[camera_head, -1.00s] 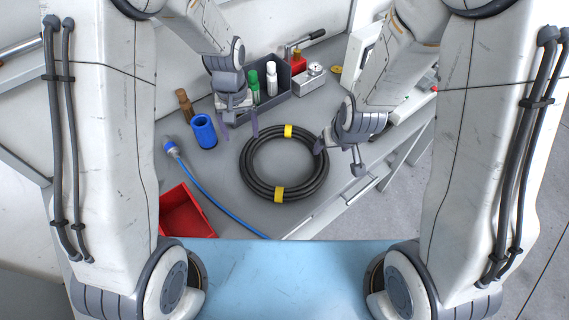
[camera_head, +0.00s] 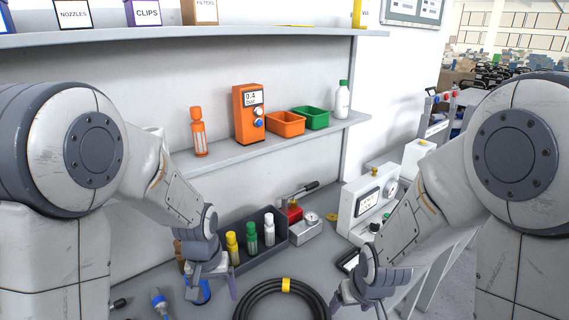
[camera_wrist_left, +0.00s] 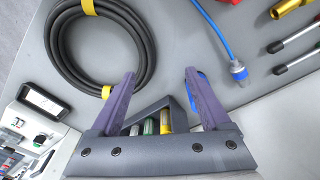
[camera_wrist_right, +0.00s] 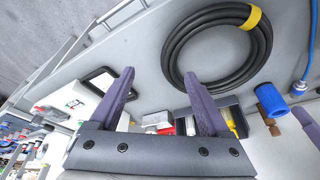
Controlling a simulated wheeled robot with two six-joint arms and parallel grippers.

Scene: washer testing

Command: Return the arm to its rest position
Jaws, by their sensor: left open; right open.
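My left gripper (camera_head: 210,290) is open and empty, over the workbench in front of the grey bin (camera_head: 282,234). Its two purple fingers stand apart in the left wrist view (camera_wrist_left: 159,75). My right gripper (camera_head: 358,304) is open and empty at the right of the black hose coil (camera_head: 256,293). Its fingers also stand apart in the right wrist view (camera_wrist_right: 160,76). Neither gripper is seen touching anything. The coil's near part is cut off in the head view, and its yellow bands show in the wrist views.
The bin holds several bottles. A blue cup (camera_wrist_right: 268,99) is partly hidden behind my left gripper in the head view. A white gauge box (camera_head: 362,205) stands at the right. A shelf above holds an orange pressure box (camera_head: 249,116) and small orange and green bins.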

